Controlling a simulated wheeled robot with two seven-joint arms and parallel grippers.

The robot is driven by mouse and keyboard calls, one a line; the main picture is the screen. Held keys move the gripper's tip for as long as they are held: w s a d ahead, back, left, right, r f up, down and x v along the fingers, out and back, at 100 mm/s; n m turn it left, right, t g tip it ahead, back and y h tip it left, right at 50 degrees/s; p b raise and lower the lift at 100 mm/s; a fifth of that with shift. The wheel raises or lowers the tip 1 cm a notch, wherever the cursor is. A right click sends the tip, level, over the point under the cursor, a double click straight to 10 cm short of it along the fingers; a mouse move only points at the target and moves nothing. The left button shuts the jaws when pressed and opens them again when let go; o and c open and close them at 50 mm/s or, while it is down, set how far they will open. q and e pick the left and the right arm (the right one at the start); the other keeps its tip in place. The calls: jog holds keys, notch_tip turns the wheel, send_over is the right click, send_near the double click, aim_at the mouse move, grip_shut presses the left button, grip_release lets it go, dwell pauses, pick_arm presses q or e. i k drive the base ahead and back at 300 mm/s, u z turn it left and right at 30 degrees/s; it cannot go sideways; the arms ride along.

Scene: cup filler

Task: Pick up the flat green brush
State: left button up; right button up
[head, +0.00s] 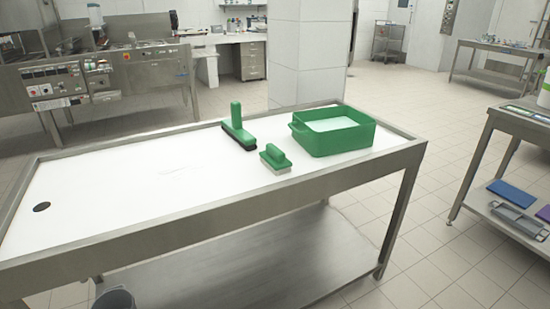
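Two green brushes lie on the white-topped steel table (120,193). The small flat green brush (275,158), with a low handle block and pale bristles, sits near the table's front edge, right of the middle. A second green brush (238,132), with an upright handle and dark bristles, stands behind it and to the left. The flat brush stands apart from the green bin to its right. Neither of my grippers shows in the head view.
A green open bin (333,131) with a whitish inside stands at the table's right end. A dark round hole (41,207) is at the left end. The table has a raised steel rim. The table's left and middle are clear. Another steel table (525,125) stands at right.

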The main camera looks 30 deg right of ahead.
aim_at(275, 160)
jog(key=z, duration=1.95)
jog(key=i, duration=1.05)
jog(key=u, duration=0.3)
